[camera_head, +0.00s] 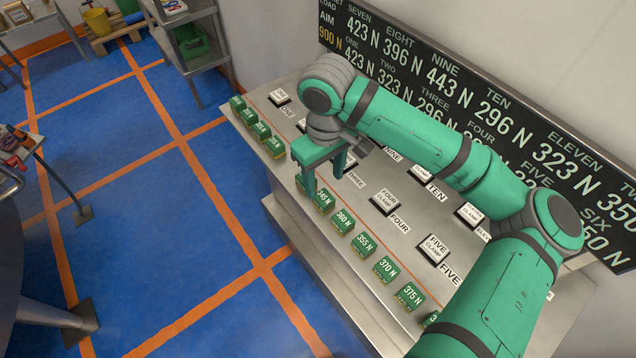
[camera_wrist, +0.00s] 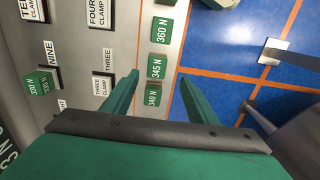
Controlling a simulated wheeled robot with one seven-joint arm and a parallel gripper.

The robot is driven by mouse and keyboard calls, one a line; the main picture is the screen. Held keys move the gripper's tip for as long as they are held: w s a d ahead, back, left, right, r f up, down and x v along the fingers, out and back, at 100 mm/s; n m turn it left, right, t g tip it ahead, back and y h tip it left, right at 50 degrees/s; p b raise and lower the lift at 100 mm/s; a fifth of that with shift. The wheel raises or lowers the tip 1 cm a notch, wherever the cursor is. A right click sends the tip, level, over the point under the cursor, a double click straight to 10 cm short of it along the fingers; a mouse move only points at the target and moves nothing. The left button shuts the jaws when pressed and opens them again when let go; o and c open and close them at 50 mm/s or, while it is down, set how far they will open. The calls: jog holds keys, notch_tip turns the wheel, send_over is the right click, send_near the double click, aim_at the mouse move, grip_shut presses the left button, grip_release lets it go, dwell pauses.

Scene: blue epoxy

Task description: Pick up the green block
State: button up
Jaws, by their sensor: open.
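Several green blocks with white force labels stand in a row along the front edge of the bench, so the one meant is not clear. My gripper (camera_head: 324,184) is open and points down over this row in the head view. The block marked 345 N (camera_head: 324,199) is just beside its fingers. In the wrist view the 345 N block (camera_wrist: 156,67) lies between my open fingertips, with the 340 N block (camera_wrist: 153,95) nearer the palm and the 360 N block (camera_wrist: 163,30) beyond. I see no block held. Contact cannot be told.
Other green blocks stand to the left (camera_head: 250,117) and right (camera_head: 386,268) along the bench (camera_head: 385,313). White labelled clamp plates (camera_head: 389,201) lie behind the row. A black number board (camera_head: 500,110) is on the wall. Blue floor (camera_head: 150,220) lies open in front.

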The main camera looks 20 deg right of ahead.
aim_at(324, 197)
jog(key=shift+w+f, duration=0.2)
jog(key=shift+f, duration=0.15)
jog(key=f, duration=0.5)
jog(key=shift+w+f, duration=0.15)
jog(key=shift+w, duration=0.05)
jog(key=shift+d+f, duration=0.15)
jog(key=shift+f, duration=1.05)
jog(key=shift+d+f, duration=0.15)
jog(key=shift+f, duration=1)
jog(key=shift+s, duration=0.1)
jog(key=shift+c, duration=0.3)
jog(key=c, duration=1.1)
